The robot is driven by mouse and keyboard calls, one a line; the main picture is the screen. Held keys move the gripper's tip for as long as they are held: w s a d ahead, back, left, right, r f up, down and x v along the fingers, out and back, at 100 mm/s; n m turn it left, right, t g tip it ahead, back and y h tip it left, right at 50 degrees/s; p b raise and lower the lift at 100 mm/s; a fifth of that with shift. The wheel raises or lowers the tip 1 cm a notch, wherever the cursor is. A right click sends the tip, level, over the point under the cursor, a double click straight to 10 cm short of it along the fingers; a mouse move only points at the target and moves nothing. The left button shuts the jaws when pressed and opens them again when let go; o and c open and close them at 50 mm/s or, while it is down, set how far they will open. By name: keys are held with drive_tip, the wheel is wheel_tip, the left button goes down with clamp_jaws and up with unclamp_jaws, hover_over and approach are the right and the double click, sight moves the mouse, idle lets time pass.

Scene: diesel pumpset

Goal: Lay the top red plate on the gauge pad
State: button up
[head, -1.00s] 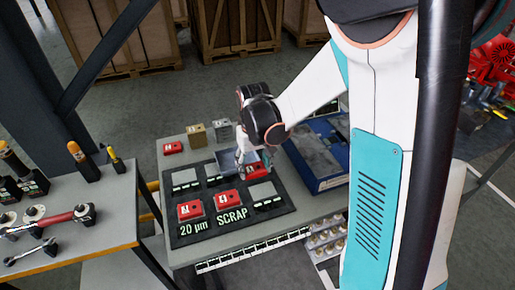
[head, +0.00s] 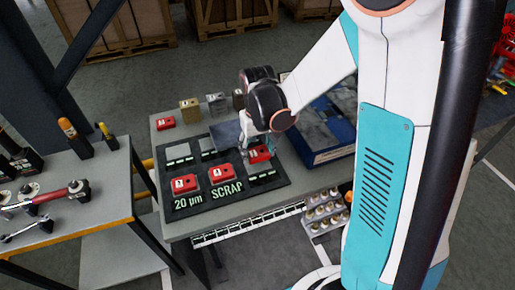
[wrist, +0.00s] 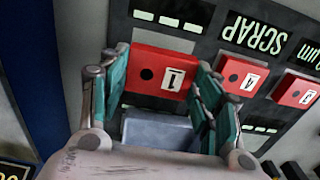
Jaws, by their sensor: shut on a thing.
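My gripper (wrist: 158,88) is shut on a red plate marked 1 (wrist: 165,73). The held plate also shows in the head view (head: 260,154), under the gripper (head: 256,145) at the right of the dark mat. Two more red plates (head: 184,184) (head: 221,173) lie on the mat's front row. No label shows which pad is the gauge pad.
The dark mat (head: 240,203) reads "20 µm" and "SCRAP". Bare grey pads (head: 178,151) lie on its back row. Another red block (head: 165,123) and small metal blocks (head: 190,110) stand behind. A blue case (head: 325,150) stands close on the right. A tool bench (head: 75,205) is left.

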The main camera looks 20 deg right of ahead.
drive_tip(key=shift+f+b, duration=1)
drive_tip(key=shift+f, duration=0.45)
drive_tip(key=shift+f+b, duration=0.65)
drive_tip(key=shift+b, duration=0.1)
drive_tip(key=o, duration=1.5)
drive_tip(key=shift+c, duration=0.2)
wheel_tip(320, 180, up, 12)
